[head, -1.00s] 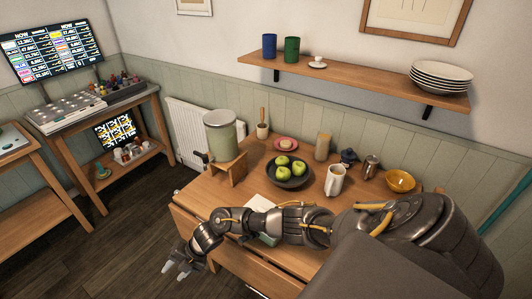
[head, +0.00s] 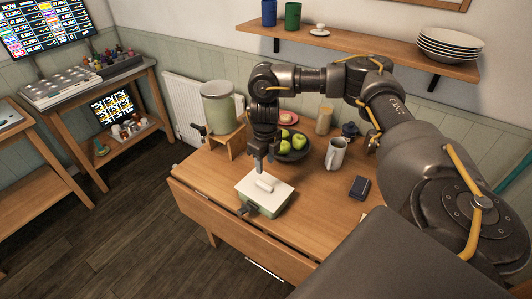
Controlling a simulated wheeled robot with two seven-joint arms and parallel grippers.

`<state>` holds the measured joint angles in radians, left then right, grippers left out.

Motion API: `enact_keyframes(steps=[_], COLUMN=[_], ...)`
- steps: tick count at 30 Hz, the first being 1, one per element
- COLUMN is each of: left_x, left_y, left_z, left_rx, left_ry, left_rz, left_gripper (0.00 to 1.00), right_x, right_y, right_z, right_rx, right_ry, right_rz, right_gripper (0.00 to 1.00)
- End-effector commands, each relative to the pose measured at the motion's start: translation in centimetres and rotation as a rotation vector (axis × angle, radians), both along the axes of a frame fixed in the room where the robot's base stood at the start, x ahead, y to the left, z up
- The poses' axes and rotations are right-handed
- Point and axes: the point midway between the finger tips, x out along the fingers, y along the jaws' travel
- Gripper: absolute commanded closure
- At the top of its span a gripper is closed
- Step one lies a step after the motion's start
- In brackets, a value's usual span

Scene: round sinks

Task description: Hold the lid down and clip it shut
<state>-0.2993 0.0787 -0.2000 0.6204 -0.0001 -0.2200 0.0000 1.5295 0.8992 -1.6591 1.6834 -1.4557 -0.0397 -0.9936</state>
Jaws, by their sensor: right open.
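A small box with a green body (head: 268,211) and a pale lid (head: 247,185) stands near the front edge of the wooden table. A pale rounded piece, which looks like a handle, lies on top of the lid. A dark clip (head: 246,209) shows at the box's front left; I cannot tell its exact position. The lid covers the box, but I cannot tell whether it is fully down. My right gripper (head: 263,168) points down just above the lid, open and empty. Contact with the lid cannot be made out. My left gripper is out of view.
Behind the box are a bowl of green apples (head: 292,156), a pale pitcher (head: 336,154) and a green canister (head: 217,103) on a wooden stand. A dark blue case (head: 359,187) lies to the right. The table (head: 315,205) is bare between box and case.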

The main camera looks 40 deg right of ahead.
Motion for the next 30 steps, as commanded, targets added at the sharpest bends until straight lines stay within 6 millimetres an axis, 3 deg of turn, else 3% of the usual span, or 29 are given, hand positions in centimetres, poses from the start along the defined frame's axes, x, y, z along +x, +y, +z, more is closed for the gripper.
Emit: enact_keyframes(steps=[18,30], left_x=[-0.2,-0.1], left_y=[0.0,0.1], left_z=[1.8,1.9], left_rx=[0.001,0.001], left_ry=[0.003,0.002], left_rz=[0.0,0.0], left_gripper=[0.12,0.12], right_x=[0.0,0.0], right_y=[0.0,0.0], right_z=[-9.1,-10.6], right_rx=[0.001,0.001], right_ry=[0.001,-0.001], right_rz=[-0.004,-0.002], right_gripper=[0.56,0.56])
